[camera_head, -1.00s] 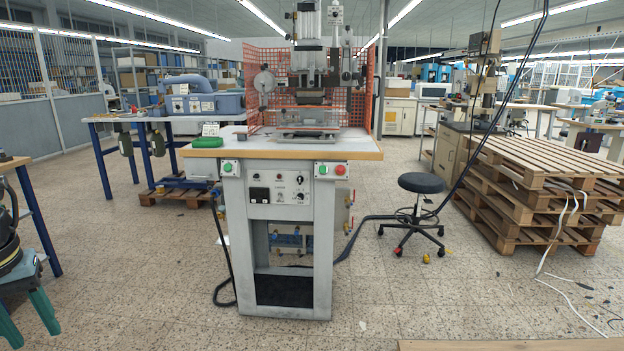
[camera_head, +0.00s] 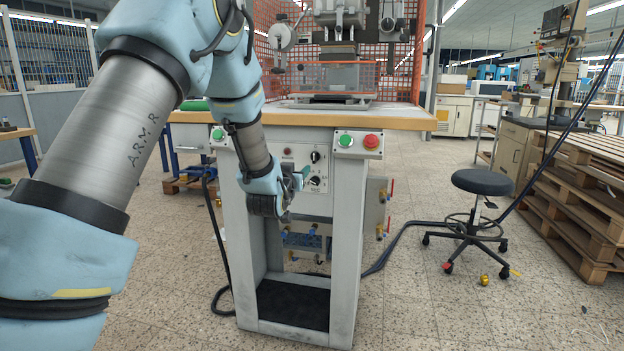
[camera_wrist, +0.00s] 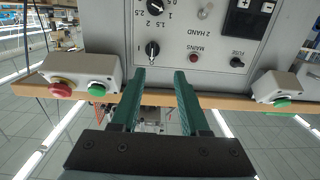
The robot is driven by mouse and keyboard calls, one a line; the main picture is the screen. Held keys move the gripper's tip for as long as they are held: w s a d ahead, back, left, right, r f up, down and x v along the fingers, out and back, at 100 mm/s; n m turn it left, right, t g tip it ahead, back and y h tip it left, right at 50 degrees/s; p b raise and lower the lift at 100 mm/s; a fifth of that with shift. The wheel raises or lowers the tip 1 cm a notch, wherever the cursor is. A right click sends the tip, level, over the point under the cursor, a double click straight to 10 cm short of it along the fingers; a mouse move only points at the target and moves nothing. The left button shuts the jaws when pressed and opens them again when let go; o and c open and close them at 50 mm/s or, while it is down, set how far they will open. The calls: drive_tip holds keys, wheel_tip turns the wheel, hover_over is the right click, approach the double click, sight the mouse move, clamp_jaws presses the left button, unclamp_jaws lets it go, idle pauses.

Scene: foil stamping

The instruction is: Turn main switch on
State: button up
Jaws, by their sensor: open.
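The main switch is a black rotary knob (camera_head: 316,157) on the front panel (camera_head: 322,205) of the stamping machine, just under the table top. In the wrist view, which is upside down, the knob (camera_wrist: 152,50) is beside a red lamp (camera_wrist: 193,58) labelled MAINS. A light pointer mark shows on the knob; I cannot tell its setting. My gripper (camera_head: 301,178) is in front of the panel, lower and left of the knob in the head view. In the wrist view my gripper (camera_wrist: 159,76) is open and empty, its two green fingers apart near the knob, not visibly touching it.
A second, scaled knob (camera_wrist: 155,8) is close to the switch. Green (camera_head: 345,140) and red (camera_head: 371,141) push buttons sit on a box to the right. The wooden table edge (camera_head: 410,120) overhangs the panel. A stool (camera_head: 482,182) and pallets (camera_head: 580,200) stand right.

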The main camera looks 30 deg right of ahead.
sight(314, 157)
drive_tip(key=x, duration=0.7)
drive_tip(key=s+d+p+x, duration=0.1)
drive_tip(key=x, duration=0.3)
drive_tip(key=shift+w+d+r, duration=0.25)
drive_tip(key=shift+w+d, duration=0.05)
clamp_jaws()
